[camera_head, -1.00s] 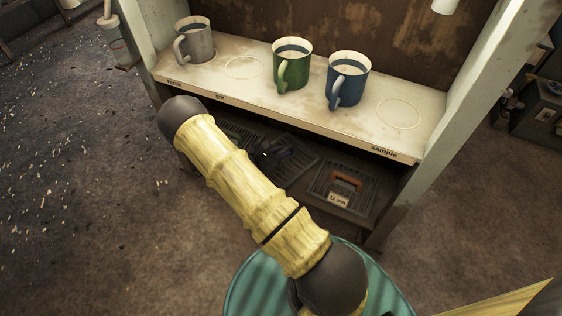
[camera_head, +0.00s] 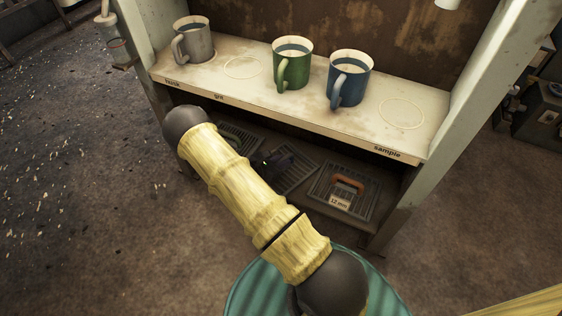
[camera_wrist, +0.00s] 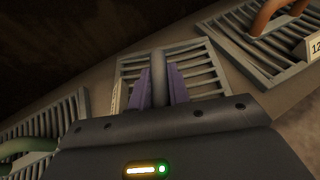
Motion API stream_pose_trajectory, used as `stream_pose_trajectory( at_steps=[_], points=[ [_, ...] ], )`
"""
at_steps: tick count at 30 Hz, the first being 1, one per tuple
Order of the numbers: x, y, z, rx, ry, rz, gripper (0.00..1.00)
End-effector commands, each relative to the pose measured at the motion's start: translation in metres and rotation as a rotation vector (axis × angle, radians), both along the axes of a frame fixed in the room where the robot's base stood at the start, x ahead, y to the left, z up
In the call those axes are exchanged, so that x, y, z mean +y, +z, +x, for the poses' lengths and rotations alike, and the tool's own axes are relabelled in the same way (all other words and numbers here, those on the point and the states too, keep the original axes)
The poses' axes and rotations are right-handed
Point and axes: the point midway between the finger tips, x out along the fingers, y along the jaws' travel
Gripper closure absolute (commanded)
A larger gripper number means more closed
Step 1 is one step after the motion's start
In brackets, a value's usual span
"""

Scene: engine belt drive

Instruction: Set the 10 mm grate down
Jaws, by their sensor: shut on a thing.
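The grate in my gripper, a slatted grey plate (camera_wrist: 200,72) with a dark grey handle (camera_wrist: 159,78), sits in the middle of the wrist view. Its pale tag at the left edge is too edge-on to read. My gripper (camera_wrist: 160,86) has its purple fingers shut on either side of that handle. In the head view, the grate (camera_head: 296,174) shows on or just above the lower shelf, between two other grates, with my gripper (camera_head: 268,160) over it. My arm hides part of it. I cannot tell whether it touches the shelf.
The grate tagged 12 mm (camera_head: 357,206), with an orange handle, lies to the right. A green-handled grate (camera_wrist: 50,125) lies to the left. The upper shelf (camera_head: 320,108), with grey, green and blue mugs, overhangs this space. A post (camera_head: 425,160) bounds the right side.

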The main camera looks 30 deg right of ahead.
Motion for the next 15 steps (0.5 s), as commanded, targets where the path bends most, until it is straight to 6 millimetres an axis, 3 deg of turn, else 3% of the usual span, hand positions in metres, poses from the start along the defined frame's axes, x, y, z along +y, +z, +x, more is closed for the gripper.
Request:
stream_pose_trajectory(
  at_steps=[2, 3, 5, 15],
  points=[
    [-0.0006, -0.0006, 0.0006, -0.002, 0.000, -0.005, 1.00],
    [0.0001, -0.0018, 0.0000, 0.000, 0.000, 0.000, 0.74],
    [0.0001, -0.0017, 0.0000, 0.000, 0.000, 0.000, 0.62],
    [0.0001, 0.0001, 0.0000, 0.000, 0.000, 0.000, 0.60]
  ],
)
